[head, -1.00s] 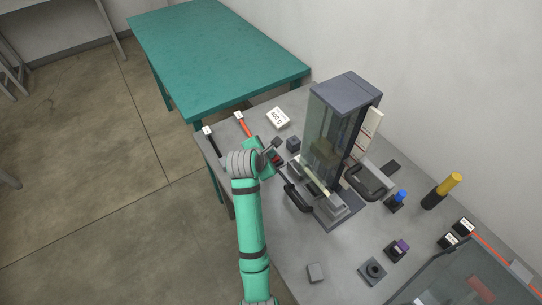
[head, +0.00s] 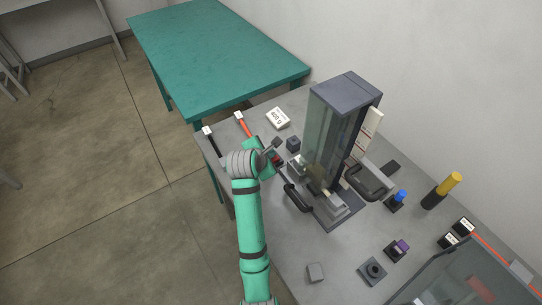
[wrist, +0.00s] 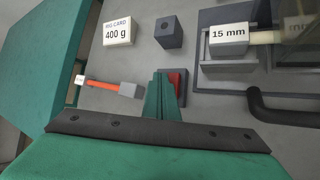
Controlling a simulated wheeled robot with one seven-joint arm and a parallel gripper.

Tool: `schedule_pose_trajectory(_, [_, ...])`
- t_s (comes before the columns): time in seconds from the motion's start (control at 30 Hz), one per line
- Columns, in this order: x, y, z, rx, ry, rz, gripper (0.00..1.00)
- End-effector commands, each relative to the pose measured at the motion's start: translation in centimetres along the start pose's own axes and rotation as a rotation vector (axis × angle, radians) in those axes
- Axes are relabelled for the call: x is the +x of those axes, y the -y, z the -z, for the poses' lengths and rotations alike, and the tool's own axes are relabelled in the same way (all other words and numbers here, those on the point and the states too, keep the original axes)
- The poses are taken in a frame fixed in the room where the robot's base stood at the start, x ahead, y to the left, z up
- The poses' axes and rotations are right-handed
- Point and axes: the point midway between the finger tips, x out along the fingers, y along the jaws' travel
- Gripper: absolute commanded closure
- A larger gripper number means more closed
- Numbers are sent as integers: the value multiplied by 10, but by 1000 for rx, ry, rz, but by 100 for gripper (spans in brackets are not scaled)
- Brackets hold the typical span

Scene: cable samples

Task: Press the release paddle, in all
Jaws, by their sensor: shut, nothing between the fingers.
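The red paddle (wrist: 178,80) shows in the wrist view just right of my gripper's fingertips (wrist: 160,80), partly hidden by them. In the head view a small red patch of it (head: 277,159) shows at my gripper (head: 272,152). My gripper is shut with nothing between its fingers. The fingers overlap the paddle in the wrist view; I cannot tell whether they press on it. The tall grey tester (head: 343,90) stands just right of my gripper, with a clear guard (head: 322,135) over its front. A block marked 15 mm (wrist: 230,35) carries a pale cable sample (wrist: 264,38).
A black handle (head: 297,198) sticks out at the tester's front, and another (head: 370,182) at its right. The front left bench edge is close to my arm.

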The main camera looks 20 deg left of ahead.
Motion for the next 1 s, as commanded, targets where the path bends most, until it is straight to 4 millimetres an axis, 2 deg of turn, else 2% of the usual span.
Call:
schedule_pose_trajectory(0.23, [-8, -6, -7, 0, 0, 0, 100])
schedule_pose_trajectory(0.63, [-11, -8, -9, 1, 1, -1, 100])
schedule_pose_trajectory(1.0, [-32, -24, -24, 1, 1, -1, 100])
